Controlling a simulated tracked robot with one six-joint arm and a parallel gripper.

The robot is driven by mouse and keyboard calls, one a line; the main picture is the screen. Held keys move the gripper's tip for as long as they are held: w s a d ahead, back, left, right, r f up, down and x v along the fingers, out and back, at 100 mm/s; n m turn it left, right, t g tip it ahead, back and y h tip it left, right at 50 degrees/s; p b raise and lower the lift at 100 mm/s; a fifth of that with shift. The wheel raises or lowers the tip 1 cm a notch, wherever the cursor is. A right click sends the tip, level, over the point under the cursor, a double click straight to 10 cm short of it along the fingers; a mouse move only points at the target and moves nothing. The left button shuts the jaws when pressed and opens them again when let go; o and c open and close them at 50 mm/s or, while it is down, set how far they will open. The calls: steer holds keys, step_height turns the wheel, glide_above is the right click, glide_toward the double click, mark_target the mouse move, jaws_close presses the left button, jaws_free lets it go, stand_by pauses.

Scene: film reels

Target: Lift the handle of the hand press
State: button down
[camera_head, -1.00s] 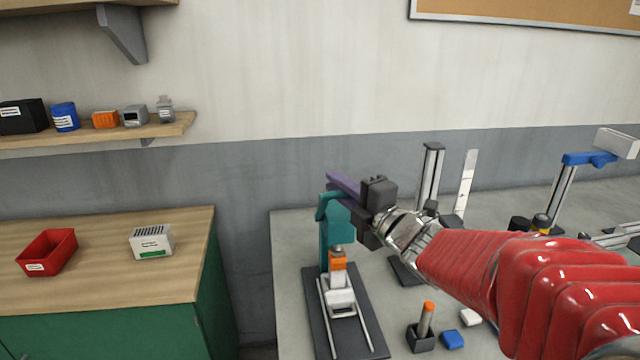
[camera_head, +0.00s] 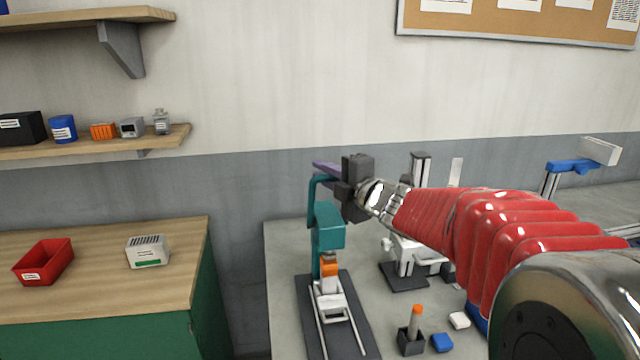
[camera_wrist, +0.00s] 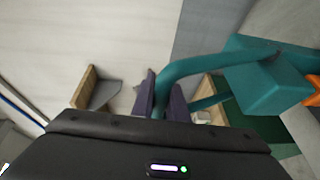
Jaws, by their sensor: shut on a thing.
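The hand press has a teal body (camera_head: 328,238) with an orange and white part below it, on a dark base at the left end of the grey table. Its curved teal handle (camera_head: 312,192) stands up from the body and bends over toward my gripper (camera_head: 324,168). In the wrist view the handle (camera_wrist: 200,64) runs from the teal block on the right to between the purple fingers of my gripper (camera_wrist: 161,84). The fingers are shut on the handle near its end. The gripper's dark housing hides part of the lower wrist view.
A dark holder with an orange-topped tool (camera_head: 413,330), a blue block (camera_head: 442,343) and a white block (camera_head: 459,320) lie right of the press. A stand (camera_head: 405,262) is behind my arm. A wooden-topped cabinet (camera_head: 90,235) with a red bin (camera_head: 43,262) stands left.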

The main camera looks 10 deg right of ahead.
steer(key=shift+w+d+f, duration=0.1)
steer(key=shift+w+f, duration=0.1)
steer(key=shift+w, duration=0.45)
steer(key=shift+w+f, duration=0.25)
steer(key=shift+w, duration=0.4)
steer(key=shift+w+d+f, duration=0.1)
steer(key=shift+w+f, duration=0.1)
steer(key=shift+w, duration=0.45)
steer(key=c, duration=1.7)
jaws_free()
steer(key=shift+w, duration=0.1)
steer(key=shift+c, duration=0.2)
steer(key=shift+r, duration=0.1)
steer(key=v, duration=1.3)
steer(key=shift+s+r, duration=0.3)
steer(key=shift+s, duration=0.1)
